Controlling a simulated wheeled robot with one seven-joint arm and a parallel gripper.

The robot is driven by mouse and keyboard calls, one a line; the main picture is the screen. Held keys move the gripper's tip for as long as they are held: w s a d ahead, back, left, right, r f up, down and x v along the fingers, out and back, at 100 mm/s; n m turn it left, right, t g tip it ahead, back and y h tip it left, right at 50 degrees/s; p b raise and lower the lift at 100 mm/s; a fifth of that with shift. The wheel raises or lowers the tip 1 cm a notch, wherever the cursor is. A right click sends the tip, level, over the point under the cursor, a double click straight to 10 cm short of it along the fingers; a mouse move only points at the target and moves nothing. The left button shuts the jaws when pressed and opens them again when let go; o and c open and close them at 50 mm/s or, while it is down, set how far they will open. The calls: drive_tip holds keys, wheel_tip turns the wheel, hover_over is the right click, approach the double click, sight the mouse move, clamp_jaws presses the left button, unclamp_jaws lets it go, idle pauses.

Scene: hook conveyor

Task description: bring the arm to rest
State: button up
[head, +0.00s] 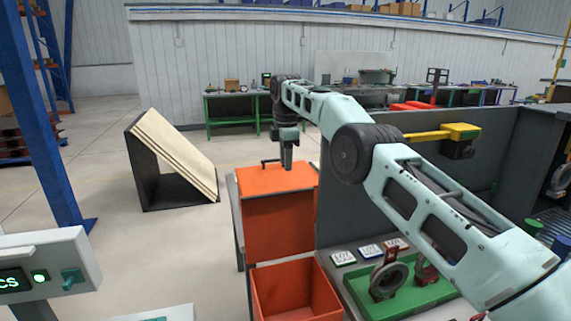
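My arm reaches from the lower right toward the middle of the head view, its elbow bent, its forearm stretched out away from me. My gripper (287,165) points down at the top of an orange box (279,225) on a stand. Its tips are close to the box's top and to a dark handle or bracket there. I cannot tell whether they touch it. The fingers look narrow and small, and whether they are open or shut is not clear.
An open orange bin (295,290) stands below the box. A green tray (400,290) with metal parts lies beside it, under my arm. A grey panel (355,205) stands right of the box. A leaning wooden board (175,150) is at left, with open floor around it.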

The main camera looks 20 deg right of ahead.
drive_tip(key=shift+r, duration=0.3)
drive_tip(key=s+a+r+m+y+b, duration=0.1)
drive_tip(key=s+a+m+b, duration=0.15)
drive_tip(key=s+a, duration=0.7)
drive_tip(key=s+a+f+m+b, duration=0.1)
drive_tip(key=s+a+b, duration=0.1)
drive_tip(key=s+a, duration=0.35)
drive_tip(key=s+a+f+m+b, duration=0.1)
drive_tip(key=s+a+m+b, duration=0.1)
drive_tip(key=s, duration=0.7)
drive_tip(key=s+d+f+m+b, duration=0.1)
drive_tip(key=s+f, duration=0.3)
drive_tip(key=s, duration=0.5)
drive_tip(key=s+d+f+m+b, duration=0.1)
drive_tip(key=s+d+f+m, duration=0.1)
drive_tip(key=s, duration=0.8)
drive_tip(key=s+d+f+m+b, duration=0.1)
drive_tip(key=s+d+f, duration=0.4)
drive_tip(key=s, duration=0.5)
drive_tip(key=shift+s+f+m+b, duration=0.2)
drive_tip(key=shift+f+m+b, duration=0.1)
drive_tip(key=shift+f+m, duration=0.05)
